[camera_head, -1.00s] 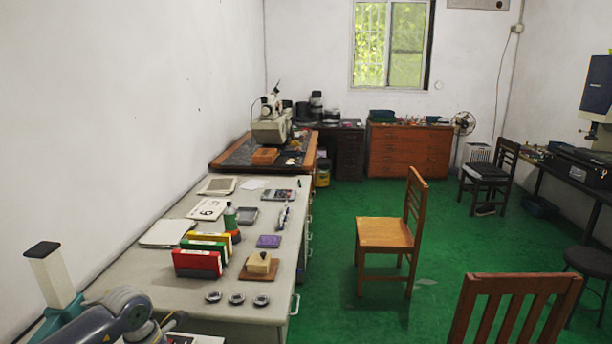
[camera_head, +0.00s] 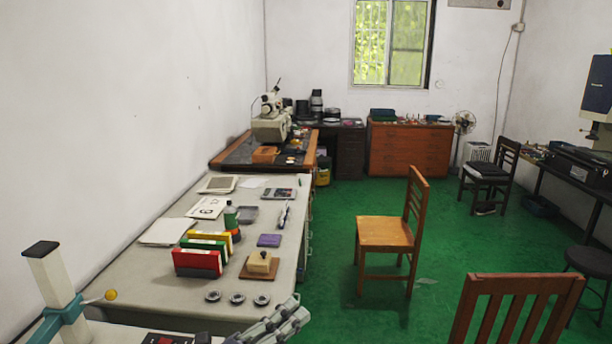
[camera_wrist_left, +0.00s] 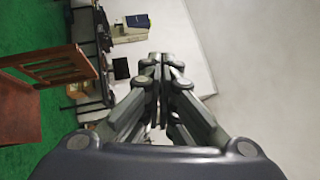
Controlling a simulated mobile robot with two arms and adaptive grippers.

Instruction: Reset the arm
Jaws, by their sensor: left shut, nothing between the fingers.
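My left gripper (camera_head: 299,311) shows at the bottom middle of the head view, beside the front right corner of the long desk (camera_head: 130,277). Its fingers are shut and empty. In the left wrist view the closed fingertips (camera_wrist_left: 163,62) meet at the middle with nothing between them. Three bearing rings lie in a row near the desk's front edge: the left ring (camera_head: 213,296), the middle ring (camera_head: 237,299) and the right ring (camera_head: 261,300). The gripper is apart from them, to their lower right in the picture. My right gripper is not in view.
Red, green and yellow binders (camera_head: 197,263), a wooden block on a base (camera_head: 260,263) and a purple box (camera_head: 269,240) stand on the desk. A press with a yellow-knobbed lever (camera_head: 55,285) is at lower left. A wooden chair (camera_head: 385,233) stands on open green floor.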

